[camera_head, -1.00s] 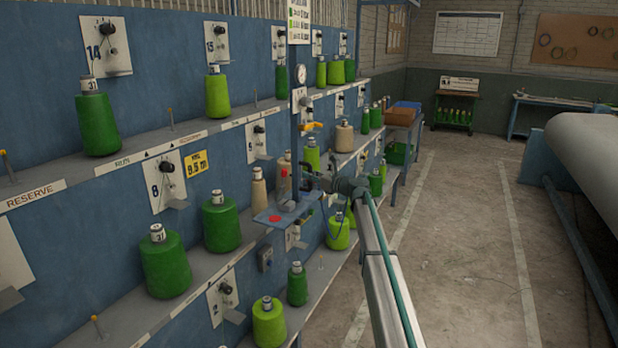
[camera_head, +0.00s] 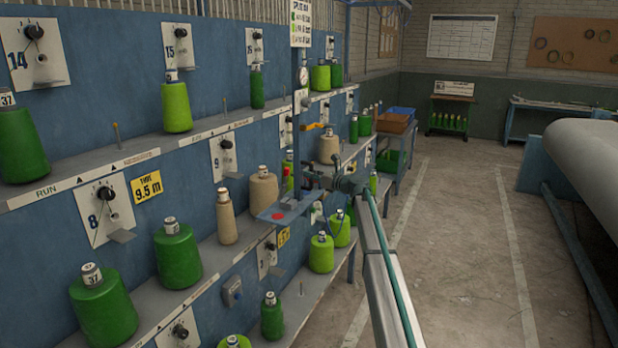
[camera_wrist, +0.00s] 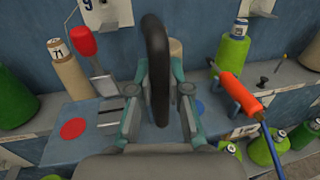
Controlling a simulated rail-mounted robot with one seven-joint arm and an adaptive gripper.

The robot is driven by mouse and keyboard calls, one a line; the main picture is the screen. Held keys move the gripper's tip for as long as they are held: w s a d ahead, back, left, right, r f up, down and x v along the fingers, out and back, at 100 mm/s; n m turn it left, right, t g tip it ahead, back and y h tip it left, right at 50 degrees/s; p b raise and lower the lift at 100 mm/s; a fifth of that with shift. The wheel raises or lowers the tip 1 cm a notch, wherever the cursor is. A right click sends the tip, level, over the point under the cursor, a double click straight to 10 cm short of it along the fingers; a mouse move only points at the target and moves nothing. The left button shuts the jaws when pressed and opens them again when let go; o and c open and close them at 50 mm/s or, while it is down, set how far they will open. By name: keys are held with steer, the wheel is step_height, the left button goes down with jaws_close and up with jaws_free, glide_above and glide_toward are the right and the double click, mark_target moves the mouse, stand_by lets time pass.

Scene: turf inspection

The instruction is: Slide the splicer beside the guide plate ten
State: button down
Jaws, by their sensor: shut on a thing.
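The splicer is a carriage with a blue tray (camera_head: 270,216), a grey block (camera_wrist: 110,112) and a red knob (camera_wrist: 82,42), hung by a blue post (camera_head: 296,110) in front of the rack. In the wrist view, my gripper (camera_wrist: 160,78) is shut on its upright black handle (camera_wrist: 157,50). In the head view my gripper (camera_head: 322,178) is at the tray's right side. Guide plate nine (camera_head: 224,155) is left of the post. A further plate (camera_head: 285,130) to its right is partly hidden by the post; its number is unreadable.
Shelves hold green and beige cones, such as a beige cone (camera_head: 263,187) close behind the tray. An orange-handled tool (camera_wrist: 240,92) with a blue hose is right of my gripper. The floor aisle (camera_head: 460,220) is clear; a large roll (camera_head: 590,165) stands right.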

steer(key=shift+w+d, duration=0.45)
steer(key=shift+w, duration=0.25)
steer(key=c, duration=1.1)
jaws_free()
steer(key=shift+s, duration=0.1)
steer(key=v, duration=1.2)
